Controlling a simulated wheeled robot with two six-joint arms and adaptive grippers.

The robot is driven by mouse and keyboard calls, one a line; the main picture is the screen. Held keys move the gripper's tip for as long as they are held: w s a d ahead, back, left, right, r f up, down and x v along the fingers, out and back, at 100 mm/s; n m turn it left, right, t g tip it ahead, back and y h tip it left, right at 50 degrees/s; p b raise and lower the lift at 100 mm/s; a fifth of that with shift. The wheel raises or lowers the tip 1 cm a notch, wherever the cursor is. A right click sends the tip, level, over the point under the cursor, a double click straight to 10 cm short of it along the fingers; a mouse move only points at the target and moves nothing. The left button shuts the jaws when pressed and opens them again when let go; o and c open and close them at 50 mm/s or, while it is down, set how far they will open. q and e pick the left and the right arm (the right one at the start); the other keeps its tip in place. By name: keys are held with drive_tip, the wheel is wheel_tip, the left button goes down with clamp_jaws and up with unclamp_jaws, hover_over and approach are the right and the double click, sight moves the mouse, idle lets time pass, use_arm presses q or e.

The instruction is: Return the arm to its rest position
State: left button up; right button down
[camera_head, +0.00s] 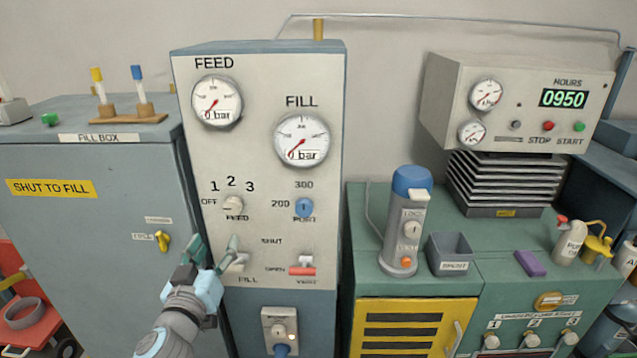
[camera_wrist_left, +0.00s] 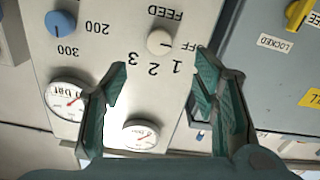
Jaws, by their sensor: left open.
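My left gripper (camera_head: 215,250) is open and empty in front of the tall white control panel (camera_head: 261,222), low on its left side. Its fingertips are near the FILL knob (camera_head: 237,262), which is partly covered by a finger; I cannot tell whether they touch. In the left wrist view, which looks at the panel upside down, the two green fingers (camera_wrist_left: 162,65) stand apart with nothing between them. The FEED selector knob (camera_wrist_left: 160,41) shows beyond the gap between them. My left arm comes up from the bottom edge. My right gripper is not in view.
The blue-grey fill box (camera_head: 90,225) with a yellow latch (camera_head: 163,241) stands left of the panel. A red vent handle (camera_head: 302,269) sticks out at the right. A green bench (camera_head: 420,282) holds a blue-capped cylinder (camera_head: 406,225) and a grey bin (camera_head: 449,254).

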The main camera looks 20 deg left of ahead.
use_arm(q)
drive_tip(key=s+d+f+m+g+h, duration=0.15)
drive_tip(key=s+f+g, duration=0.3)
drive_tip(key=f, duration=0.45)
drive_tip(key=s+d+f+m+g+y, duration=0.1)
drive_tip(key=s+d+f+g, duration=0.15)
drive_tip(key=s+f, duration=0.4)
drive_tip(key=s+d+f+m+g+h, duration=0.55)
drive_tip(key=s+d+f, duration=0.45)
drive_tip(key=s+f, duration=0.25)
wheel_tip(320, 180, down, 18)
drive_tip(key=s+a+n+g+y, duration=0.1)
drive_tip(key=s+a+g, duration=0.1)
drive_tip(key=s+f+g, duration=0.1)
drive_tip(key=s+f, duration=1.1)
drive_tip(key=s, duration=0.1)
drive_tip(key=shift+s+a+f, duration=0.2)
drive_tip(key=shift+s+a, duration=0.05)
drive_tip(key=shift+a, duration=0.15)
